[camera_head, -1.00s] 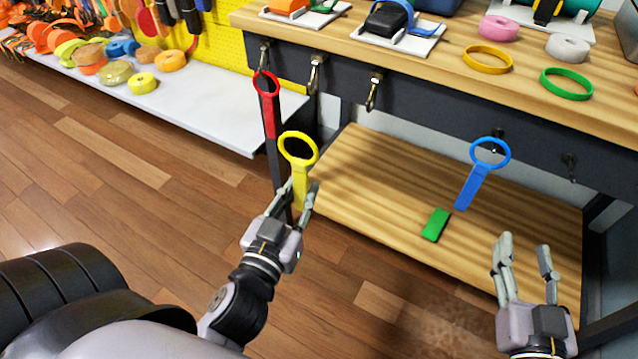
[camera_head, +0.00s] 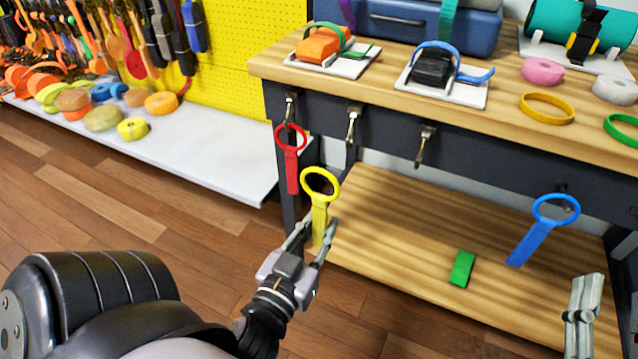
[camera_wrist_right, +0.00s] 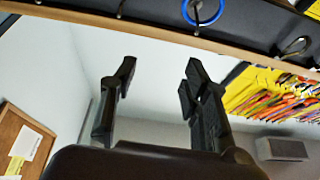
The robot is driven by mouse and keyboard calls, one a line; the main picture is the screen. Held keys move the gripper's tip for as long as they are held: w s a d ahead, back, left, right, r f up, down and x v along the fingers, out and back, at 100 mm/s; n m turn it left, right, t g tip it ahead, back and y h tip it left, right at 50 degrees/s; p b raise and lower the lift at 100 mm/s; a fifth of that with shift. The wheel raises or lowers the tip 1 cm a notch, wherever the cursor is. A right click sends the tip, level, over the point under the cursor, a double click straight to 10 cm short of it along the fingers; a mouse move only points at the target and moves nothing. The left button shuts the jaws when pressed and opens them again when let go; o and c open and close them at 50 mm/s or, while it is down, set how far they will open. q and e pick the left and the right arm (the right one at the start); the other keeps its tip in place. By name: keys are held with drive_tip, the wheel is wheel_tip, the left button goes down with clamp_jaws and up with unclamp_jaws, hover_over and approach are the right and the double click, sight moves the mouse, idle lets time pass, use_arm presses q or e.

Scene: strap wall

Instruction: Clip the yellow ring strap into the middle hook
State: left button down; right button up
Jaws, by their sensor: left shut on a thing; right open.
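The yellow ring strap (camera_head: 320,183) stands upright in my left gripper (camera_head: 316,230), which is shut on its lower strap, ring on top. Its ring is below and left of the second hook (camera_head: 352,126) from the left, and apart from it. That hook is bare and is the middle one of the three at the left of the bench front. The red ring strap (camera_head: 292,165) hangs at the leftmost hook (camera_head: 289,108). The third hook (camera_head: 425,146) is bare. My right gripper (camera_head: 584,285) is open and empty at the lower right; its fingers also show in the right wrist view (camera_wrist_right: 160,78).
The blue ring strap (camera_head: 530,232) hangs farther right, also seen in the right wrist view (camera_wrist_right: 203,10). The workbench top (camera_head: 500,112) overhangs the hooks.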

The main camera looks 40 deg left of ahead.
use_arm(q)
drive_tip(key=shift+b+x, duration=0.45)
drive_tip(key=shift+x, duration=0.55)
drive_tip(key=shift+w, duration=0.25)
drive_tip(key=w+a+f, duration=0.2)
drive_tip(key=w+f, duration=0.1)
drive_tip(key=w, duration=0.6)
drive_tip(key=shift+w+a, duration=0.15)
drive_tip(key=shift+w, duration=0.05)
use_arm(e)
drive_tip(key=s+r+t+y, duration=0.1)
drive_tip(key=s+r+t, duration=0.2)
drive_tip(key=r, duration=0.2)
drive_tip(key=shift+s+r+t, duration=0.15)
drive_tip(key=shift+s+t, duration=0.05)
drive_tip(key=shift+t, duration=0.2)
idle(1.2)
